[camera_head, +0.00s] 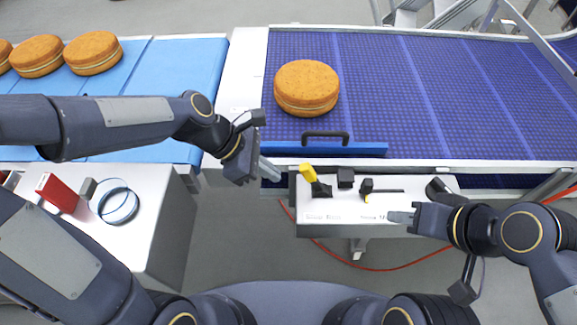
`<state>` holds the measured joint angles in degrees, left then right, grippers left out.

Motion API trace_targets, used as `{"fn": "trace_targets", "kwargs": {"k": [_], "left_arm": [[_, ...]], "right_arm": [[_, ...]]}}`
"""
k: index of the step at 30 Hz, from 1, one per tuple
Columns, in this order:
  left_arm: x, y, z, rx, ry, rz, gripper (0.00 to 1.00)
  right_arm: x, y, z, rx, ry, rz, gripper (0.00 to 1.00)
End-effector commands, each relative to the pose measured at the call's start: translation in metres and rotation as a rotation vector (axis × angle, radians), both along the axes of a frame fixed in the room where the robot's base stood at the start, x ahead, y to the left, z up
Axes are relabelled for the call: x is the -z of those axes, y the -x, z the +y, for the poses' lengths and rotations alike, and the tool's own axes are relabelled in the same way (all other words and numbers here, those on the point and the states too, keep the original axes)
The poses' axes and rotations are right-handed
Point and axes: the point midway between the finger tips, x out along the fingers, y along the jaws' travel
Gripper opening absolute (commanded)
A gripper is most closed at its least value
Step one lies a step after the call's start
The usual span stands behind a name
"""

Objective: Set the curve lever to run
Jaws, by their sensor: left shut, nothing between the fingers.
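A white control panel (335,212) stands at the front edge of the blue conveyor. On its left part is a lever with a yellow handle (307,173) and a dark base, tilted up to the left. A small black knob (367,186) sits at the left end of a dark slot, with a yellow mark below it. The panel's printed labels are too small to read. My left gripper (272,173) is shut and empty, just left of the yellow handle and apart from it. My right gripper (398,217) is at the panel's lower right; its finger gap cannot be made out.
A filled round (306,86) lies on the dark blue conveyor (450,90), behind a blue bar with a black handle (325,136). More rounds (93,53) lie on the light blue belt at left. A red box (57,192) and clear rings (115,203) sit on the left counter.

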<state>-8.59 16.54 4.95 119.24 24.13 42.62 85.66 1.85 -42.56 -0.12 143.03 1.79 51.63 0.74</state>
Motion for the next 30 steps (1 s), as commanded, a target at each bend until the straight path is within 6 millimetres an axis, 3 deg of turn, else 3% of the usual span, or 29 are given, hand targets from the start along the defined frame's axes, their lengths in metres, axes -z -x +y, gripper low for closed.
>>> {"fn": "trace_targets", "kwargs": {"k": [1, 3, 9, 30], "left_arm": [[0.005, 0.001, -0.008, 0.004, 0.000, 0.002, 0.00], [-0.005, 0.001, -0.019, 0.005, 0.000, -0.002, 0.00], [-0.012, 0.001, -0.036, 0.003, 0.000, -0.001, 0.00], [-0.018, 0.000, -0.044, 0.000, 0.000, 0.000, 0.00]], "right_arm": [[0.000, 0.000, 0.000, 0.000, 0.000, 0.000, 0.36], [-0.007, 0.000, 0.000, 0.000, 0.000, 0.000, 0.36], [-0.012, 0.000, 0.000, 0.000, 0.000, 0.000, 0.36], [-0.019, 0.000, 0.000, 0.000, 0.000, 0.000, 0.36]]}}
